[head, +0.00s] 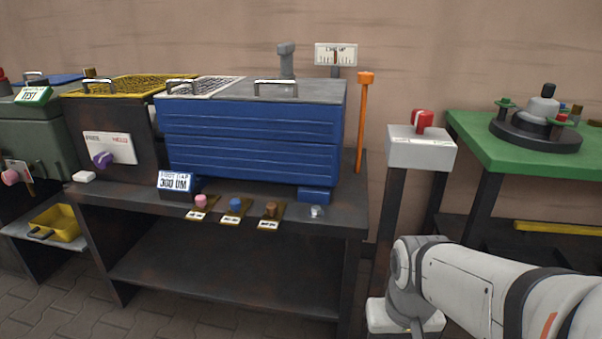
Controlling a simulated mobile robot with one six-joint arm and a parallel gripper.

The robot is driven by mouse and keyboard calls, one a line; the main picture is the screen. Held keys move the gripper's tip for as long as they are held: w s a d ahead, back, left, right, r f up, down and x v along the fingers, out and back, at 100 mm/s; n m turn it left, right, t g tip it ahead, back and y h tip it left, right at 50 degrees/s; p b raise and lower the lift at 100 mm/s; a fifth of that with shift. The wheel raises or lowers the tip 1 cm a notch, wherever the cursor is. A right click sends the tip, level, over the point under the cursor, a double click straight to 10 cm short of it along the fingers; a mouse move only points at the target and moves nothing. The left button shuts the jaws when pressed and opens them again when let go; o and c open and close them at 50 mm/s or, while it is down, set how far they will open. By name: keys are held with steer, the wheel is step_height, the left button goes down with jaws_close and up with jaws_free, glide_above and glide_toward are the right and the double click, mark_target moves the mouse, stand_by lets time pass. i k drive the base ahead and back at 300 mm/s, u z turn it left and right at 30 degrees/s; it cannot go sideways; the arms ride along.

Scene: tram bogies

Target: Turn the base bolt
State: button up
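No part is labelled as the base bolt, so I cannot tell which one it is. A small clear or silvery knob (316,211) sits at the front right edge of the dark bench. A grey bolt-like post (286,60) stands behind the blue box. My white arm enters at the lower right; my gripper is out of view below.
An orange rod (363,125) and a pedestal with a red switch (422,122) stand between bench and green table (480,145).

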mark_target(316, 212)
steer(key=u, duration=0.2)
steer(key=i, duration=0.55)
steer(key=u, duration=0.5)
steer(key=k, duration=0.75)
steer(key=u, duration=0.2)
steer(key=i, duration=0.75)
steer(key=z, duration=0.05)
